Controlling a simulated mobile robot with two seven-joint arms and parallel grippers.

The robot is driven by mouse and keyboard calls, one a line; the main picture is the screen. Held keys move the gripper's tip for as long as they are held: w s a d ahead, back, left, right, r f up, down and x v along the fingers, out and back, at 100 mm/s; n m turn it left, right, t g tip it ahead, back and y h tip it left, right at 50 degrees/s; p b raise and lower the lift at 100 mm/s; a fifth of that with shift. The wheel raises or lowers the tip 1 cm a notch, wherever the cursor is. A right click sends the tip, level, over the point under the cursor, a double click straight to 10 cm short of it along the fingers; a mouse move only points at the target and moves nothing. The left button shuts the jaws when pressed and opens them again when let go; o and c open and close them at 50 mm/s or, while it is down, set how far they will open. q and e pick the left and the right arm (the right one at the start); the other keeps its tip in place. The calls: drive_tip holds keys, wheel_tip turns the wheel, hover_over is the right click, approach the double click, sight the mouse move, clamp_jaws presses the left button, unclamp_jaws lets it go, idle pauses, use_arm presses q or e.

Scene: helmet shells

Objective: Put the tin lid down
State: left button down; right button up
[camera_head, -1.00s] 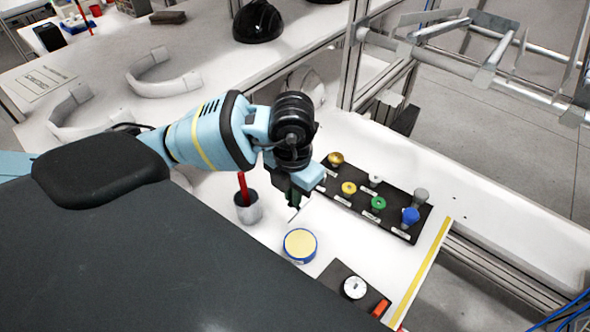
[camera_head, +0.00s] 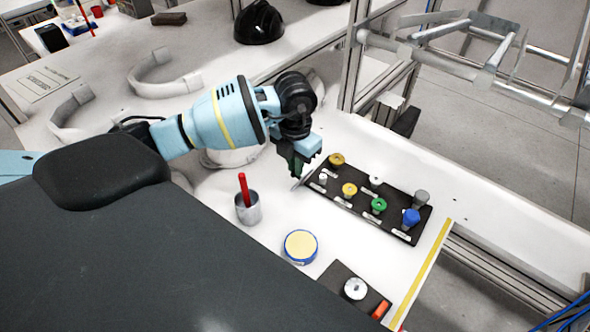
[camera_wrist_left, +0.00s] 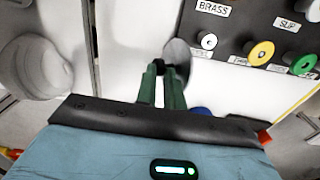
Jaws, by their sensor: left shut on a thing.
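My left gripper (camera_head: 297,172) is shut on the tin lid (camera_head: 299,184), a thin grey disc seen nearly edge-on below the fingers. In the left wrist view the green fingers (camera_wrist_left: 164,82) pinch the lid (camera_wrist_left: 178,56), which is tilted up on edge. The lid is over the white bench, just left of the black rack. Whether its lower edge touches the bench is unclear. The open blue tin (camera_head: 300,246), with a pale yellow filling, stands nearer on the bench. My right gripper is not in view.
The black labelled rack (camera_head: 338,199) with several coloured knobs is close to the right of the lid. A grey cup (camera_head: 248,212) holding a red stick stands left. A dark pad (camera_head: 337,273) carries a white round piece. White bench lies clear between cup, tin and rack.

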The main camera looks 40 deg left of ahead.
use_arm(q)
drive_tip(key=f, duration=0.1)
drive_tip(key=s+f, duration=0.1)
drive_tip(key=shift+d+f, duration=0.15)
drive_tip(key=shift+f, duration=0.25)
drive_tip(key=c, duration=2)
unclamp_jaws()
drive_tip(key=shift+f, duration=0.1)
drive_tip(key=o, duration=0.5)
drive_tip(key=shift+w+f, duration=0.2)
drive_tip(key=shift+w, duration=0.15)
drive_tip(key=shift+o, duration=1.3)
drive_tip(key=shift+w, duration=0.15)
drive_tip(key=o, duration=0.7)
drive_tip(key=shift+r, duration=0.4)
drive_tip(key=o, duration=0.3)
drive_tip(key=shift+r, duration=0.2)
wheel_tip(320, 180, up, 12)
drive_tip(key=shift+f, duration=0.1)
